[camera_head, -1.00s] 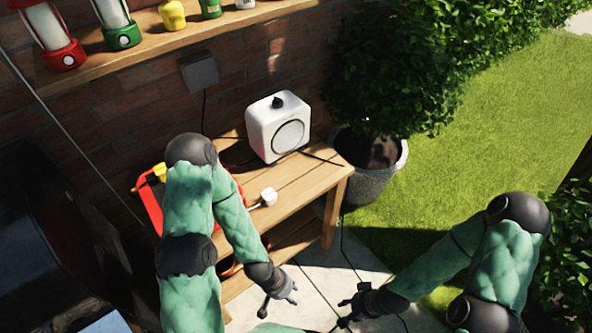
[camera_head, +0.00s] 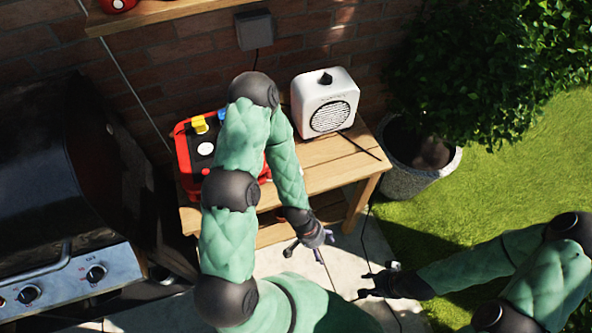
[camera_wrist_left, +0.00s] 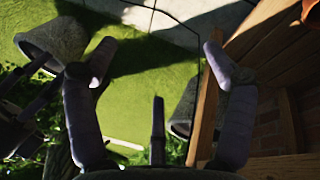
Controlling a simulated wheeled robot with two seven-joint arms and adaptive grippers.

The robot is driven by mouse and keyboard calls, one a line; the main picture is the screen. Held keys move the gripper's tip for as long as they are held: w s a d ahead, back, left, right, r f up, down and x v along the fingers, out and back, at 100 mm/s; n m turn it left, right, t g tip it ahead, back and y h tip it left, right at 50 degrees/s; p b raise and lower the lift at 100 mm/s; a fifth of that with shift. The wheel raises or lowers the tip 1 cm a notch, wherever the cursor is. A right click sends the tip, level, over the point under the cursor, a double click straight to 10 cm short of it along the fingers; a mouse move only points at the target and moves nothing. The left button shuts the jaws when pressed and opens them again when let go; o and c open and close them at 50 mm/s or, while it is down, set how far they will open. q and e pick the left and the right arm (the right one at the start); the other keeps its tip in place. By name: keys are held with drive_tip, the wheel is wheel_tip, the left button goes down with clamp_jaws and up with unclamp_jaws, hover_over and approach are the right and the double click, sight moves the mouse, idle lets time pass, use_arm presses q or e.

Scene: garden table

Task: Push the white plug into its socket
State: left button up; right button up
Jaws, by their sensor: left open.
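A red box (camera_head: 183,160) stands on the wooden table, with a yellow plug (camera_head: 200,124), a blue part (camera_head: 221,114) and a round white face (camera_head: 205,148) on its top. I cannot tell whether that white face is the white socket. The white plug is not visible in the head view now; my left arm covers that part of the table. My left gripper (camera_head: 305,250) is open and empty, low before the table's front edge; its spread fingers show in the left wrist view (camera_wrist_left: 155,62). My right gripper (camera_head: 366,284) looks open and empty, further right above the paving.
A white speaker-like box (camera_head: 325,101) stands at the back right of the table (camera_head: 325,178). A grey wall box (camera_head: 253,29) with a cord hangs above. A grill (camera_head: 75,190) stands left, a potted bush (camera_head: 415,165) right.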

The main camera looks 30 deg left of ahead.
use_arm(q)
drive_tip(key=w+a+r+m+p, duration=0.3)
drive_tip(key=w+a+r+m, duration=0.1)
drive_tip(key=r, duration=0.2)
drive_tip(key=w+a+r+m+y+p, duration=0.1)
drive_tip(key=w+a+r+m+p, duration=0.2)
drive_tip(key=w+a+r+m, duration=0.1)
drive_tip(key=w+a+r+m+y+p, duration=0.1)
drive_tip(key=w+a+r+m, duration=0.3)
drive_tip(key=r, duration=0.4)
drive_tip(key=shift+w+r+m+p, duration=0.4)
drive_tip(key=shift+m+p, duration=0.4)
drive_tip(key=shift+p, duration=0.1)
drive_tip(key=w+a+r+m+y, duration=0.2)
drive_tip(key=a+r+m, duration=0.2)
drive_tip(key=a+r, duration=0.1)
drive_tip(key=shift+w+a+r, duration=0.25)
drive_tip(key=shift+a+r, duration=0.15)
drive_tip(key=shift+f+b, duration=0.5)
drive_tip(key=shift+f, duration=2.3)
wheel_tip(320, 180, down, 5)
drive_tip(key=shift+s+d+f+b, duration=0.1)
drive_tip(key=shift+s+b, duration=0.05)
drive_tip(key=shift+b, duration=0.7)
